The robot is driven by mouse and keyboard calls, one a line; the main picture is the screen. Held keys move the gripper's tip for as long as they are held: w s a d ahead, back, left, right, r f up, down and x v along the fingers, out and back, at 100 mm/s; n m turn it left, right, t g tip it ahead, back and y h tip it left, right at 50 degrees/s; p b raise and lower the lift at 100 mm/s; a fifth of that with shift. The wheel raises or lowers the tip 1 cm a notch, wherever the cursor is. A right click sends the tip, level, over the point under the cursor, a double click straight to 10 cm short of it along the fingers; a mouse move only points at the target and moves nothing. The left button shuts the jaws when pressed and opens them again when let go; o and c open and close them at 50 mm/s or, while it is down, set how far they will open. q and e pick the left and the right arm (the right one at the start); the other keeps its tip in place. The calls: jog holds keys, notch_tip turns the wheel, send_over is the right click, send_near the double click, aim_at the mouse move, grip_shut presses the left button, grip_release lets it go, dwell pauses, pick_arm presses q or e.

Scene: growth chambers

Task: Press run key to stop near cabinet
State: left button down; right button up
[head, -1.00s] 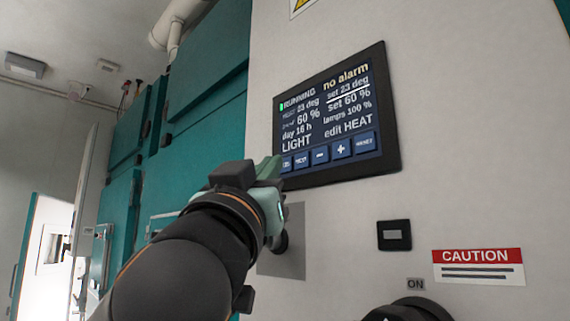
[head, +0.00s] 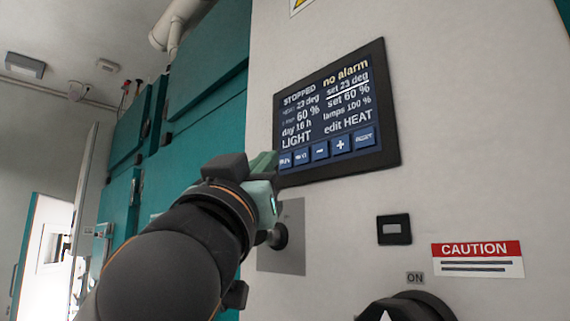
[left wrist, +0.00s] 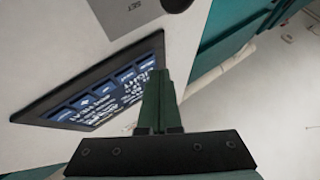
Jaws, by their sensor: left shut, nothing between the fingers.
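The near cabinet's control screen (head: 338,110) is lit and reads "STOPPED", "no alarm", "LIGHT" and "edit HEAT". In the left wrist view the shut fingers (left wrist: 158,92) point past the end of the screen (left wrist: 100,92). I cannot tell whether they touch it. My right gripper is not in view.
Below the screen are a small dark switch (head: 394,230), a red and white caution label (head: 478,260) and a black knob (head: 408,308) under an "ON" plate. Teal cabinets (head: 190,130) stand to the left. A bright doorway (head: 45,250) is at the far left.

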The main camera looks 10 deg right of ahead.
pick_arm(q)
jog(key=shift+s+a, duration=0.1)
jog(key=s+a+b, duration=0.1)
jog(key=a, duration=0.1)
jog(key=s+a, duration=0.2)
jog(key=shift+b, duration=0.35)
dwell(0.7)
